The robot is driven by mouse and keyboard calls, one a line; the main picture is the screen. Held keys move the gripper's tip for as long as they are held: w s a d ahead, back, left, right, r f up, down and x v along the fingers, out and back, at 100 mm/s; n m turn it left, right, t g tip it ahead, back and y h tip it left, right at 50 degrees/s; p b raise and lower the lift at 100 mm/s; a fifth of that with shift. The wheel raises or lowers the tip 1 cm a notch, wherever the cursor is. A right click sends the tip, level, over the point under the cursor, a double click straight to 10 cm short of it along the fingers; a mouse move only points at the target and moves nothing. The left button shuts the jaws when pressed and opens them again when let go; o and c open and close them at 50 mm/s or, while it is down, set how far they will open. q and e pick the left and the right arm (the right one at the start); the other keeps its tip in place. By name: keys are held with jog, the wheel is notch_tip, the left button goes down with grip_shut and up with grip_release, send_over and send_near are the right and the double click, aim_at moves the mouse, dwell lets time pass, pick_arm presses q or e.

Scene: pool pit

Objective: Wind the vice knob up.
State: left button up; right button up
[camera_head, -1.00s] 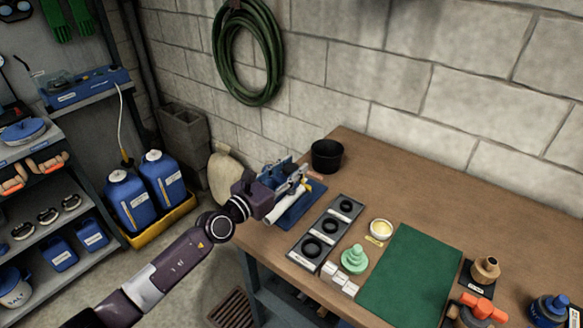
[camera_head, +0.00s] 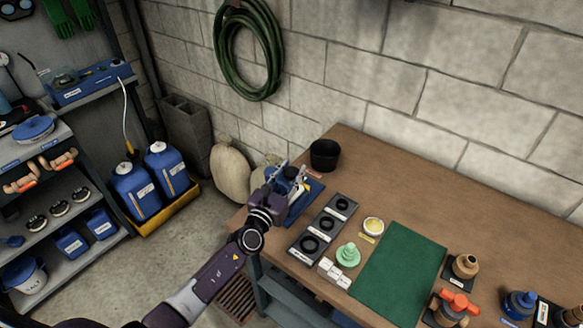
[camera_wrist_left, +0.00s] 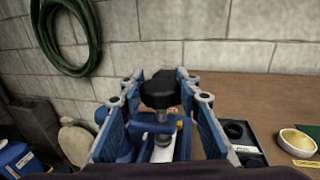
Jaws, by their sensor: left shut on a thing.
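The blue vice (camera_head: 302,205) stands at the left end of the bench, partly hidden by my left gripper (camera_head: 291,176). In the left wrist view, the black vice knob (camera_wrist_left: 160,90) sits on a metal screw shaft above the blue vice body (camera_wrist_left: 182,138). The fingers of my left gripper (camera_wrist_left: 161,84) stand on either side of the knob and are shut on it. The knob is upright between them. My right gripper is not in view.
A black pot (camera_head: 325,155) stands behind the vice against the block wall. A grey tray (camera_head: 304,244) of black rings, a yellow bowl (camera_head: 373,226), a pale green knobbed piece (camera_head: 348,254) and a green mat (camera_head: 400,275) lie to the right. Blue jugs (camera_head: 135,190) stand on the floor at left.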

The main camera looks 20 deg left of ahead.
pick_arm(q)
jog(key=o, duration=1.2)
jog(key=shift+s, duration=0.1)
jog(key=s+a, duration=0.1)
jog(key=s, duration=1)
jog(key=shift+s+a, duration=0.3)
jog(key=shift+s, duration=0.05)
